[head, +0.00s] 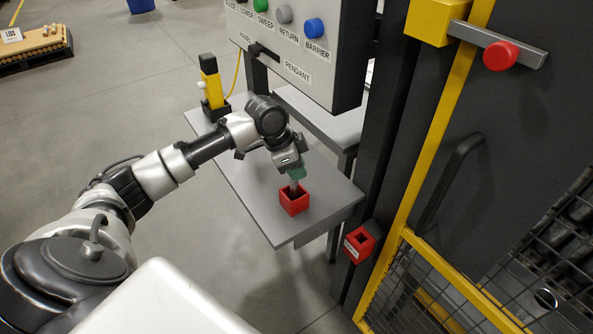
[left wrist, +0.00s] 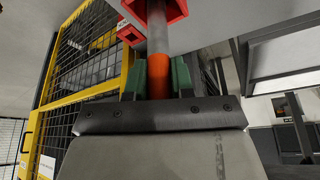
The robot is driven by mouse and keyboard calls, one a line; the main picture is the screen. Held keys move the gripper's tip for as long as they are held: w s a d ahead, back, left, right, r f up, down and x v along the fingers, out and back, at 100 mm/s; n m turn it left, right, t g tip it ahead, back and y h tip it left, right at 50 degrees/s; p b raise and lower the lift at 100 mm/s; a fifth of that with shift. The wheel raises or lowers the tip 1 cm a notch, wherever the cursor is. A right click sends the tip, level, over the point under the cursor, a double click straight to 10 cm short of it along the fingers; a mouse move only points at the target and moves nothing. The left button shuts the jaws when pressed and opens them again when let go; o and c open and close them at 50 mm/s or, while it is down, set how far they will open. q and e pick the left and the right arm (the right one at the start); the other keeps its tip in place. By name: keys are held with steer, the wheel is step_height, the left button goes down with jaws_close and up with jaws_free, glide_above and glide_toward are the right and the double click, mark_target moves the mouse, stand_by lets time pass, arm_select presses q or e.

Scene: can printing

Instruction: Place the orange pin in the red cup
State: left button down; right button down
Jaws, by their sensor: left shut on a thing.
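The orange pin (left wrist: 158,72) has an orange grip and a grey shaft. My left gripper (head: 297,172) has green fingers, and in the left wrist view (left wrist: 158,78) they are shut on the orange part. The red cup (head: 294,207) is a square open box on the grey table, near its front corner. My left gripper is right above it, and the grey shaft points down into its opening. The cup also shows at the top of the left wrist view (left wrist: 178,9), with the shaft against it; how deep the tip sits is hidden. My right gripper is out of view.
A second red socket box (head: 359,244) with a label is fixed to the dark post by the yellow-framed mesh gate (head: 440,270). A button panel (head: 300,45) hangs behind the table (head: 240,160). A yellow and black device (head: 212,88) stands at its far end.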

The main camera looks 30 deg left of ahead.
arm_select(q)
steer(key=shift+f, duration=0.9)
steer(key=c, duration=1)
jaws_free()
steer(key=shift+f, duration=0.15)
steer(key=shift+o, duration=0.2)
steer(key=v, duration=1.2)
steer(key=shift+r+b, duration=0.25)
steer(key=shift+b, duration=0.05)
steer(key=shift+d, duration=0.1)
